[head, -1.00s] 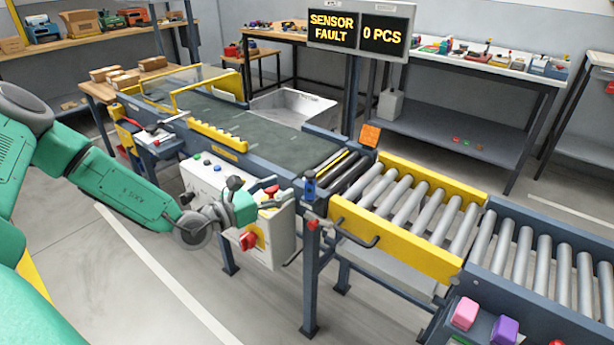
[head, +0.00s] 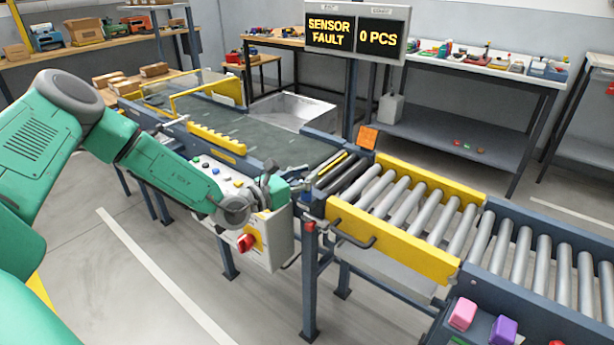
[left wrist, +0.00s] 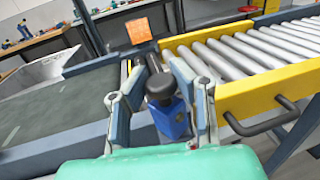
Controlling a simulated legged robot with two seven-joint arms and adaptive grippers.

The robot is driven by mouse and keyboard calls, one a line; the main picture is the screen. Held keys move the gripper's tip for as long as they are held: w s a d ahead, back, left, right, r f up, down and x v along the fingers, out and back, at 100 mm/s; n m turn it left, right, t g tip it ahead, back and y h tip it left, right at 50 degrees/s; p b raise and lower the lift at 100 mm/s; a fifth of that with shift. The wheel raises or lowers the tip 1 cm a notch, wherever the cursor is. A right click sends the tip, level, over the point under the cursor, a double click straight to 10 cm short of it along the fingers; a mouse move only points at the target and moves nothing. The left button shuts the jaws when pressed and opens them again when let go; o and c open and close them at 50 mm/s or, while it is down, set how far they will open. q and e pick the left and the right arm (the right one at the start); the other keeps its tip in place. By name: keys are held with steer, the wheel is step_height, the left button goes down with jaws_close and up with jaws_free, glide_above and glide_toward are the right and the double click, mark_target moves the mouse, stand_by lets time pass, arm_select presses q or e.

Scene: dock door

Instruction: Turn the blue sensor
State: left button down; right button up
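The blue sensor (left wrist: 171,118) has a dark round head and a blue body. In the left wrist view it stands between the two fingers of my left gripper (left wrist: 158,76), with a gap visible on the left side. The gripper is open around it; I cannot tell whether the right finger touches it. My right gripper is not in view.
A grey control box (head: 270,240) with a red knob is below the gripper. A yellow roller guard (head: 390,243) with a dark handle is to the right. An orange square reflector (head: 367,138) stands across the belt. The display (head: 358,32) reads "SENSOR FAULT" and "0 PCS".

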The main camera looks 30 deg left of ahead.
arm_select(q)
steer(key=shift+a+f+h, duration=0.15)
steer(key=shift+f+h, duration=0.1)
steer(key=shift+h, duration=0.05)
steer(key=shift+f+m+g+h+b, duration=0.1)
steer(key=shift+m+g+h+b, duration=0.4)
steer(key=shift+m+h+b, duration=0.45)
steer(key=m+g+h+b, duration=0.1)
steer(key=m+h+b, duration=0.1)
steer(key=shift+f+g+h, duration=0.1)
steer(key=shift+g+h, duration=0.25)
steer(key=shift+g, duration=0.05)
steer(key=shift+m+g+h+b, duration=1)
steer(key=shift+g+h, duration=0.2)
steer(key=shift+h, duration=0.2)
steer(key=shift+m, duration=0.25)
steer(key=c, duration=1.6)
jaws_free()
steer(key=o, duration=0.3)
steer(key=shift+s+a, duration=0.1)
steer(key=shift+a, duration=0.05)
steer(key=shift+a+r, duration=0.2)
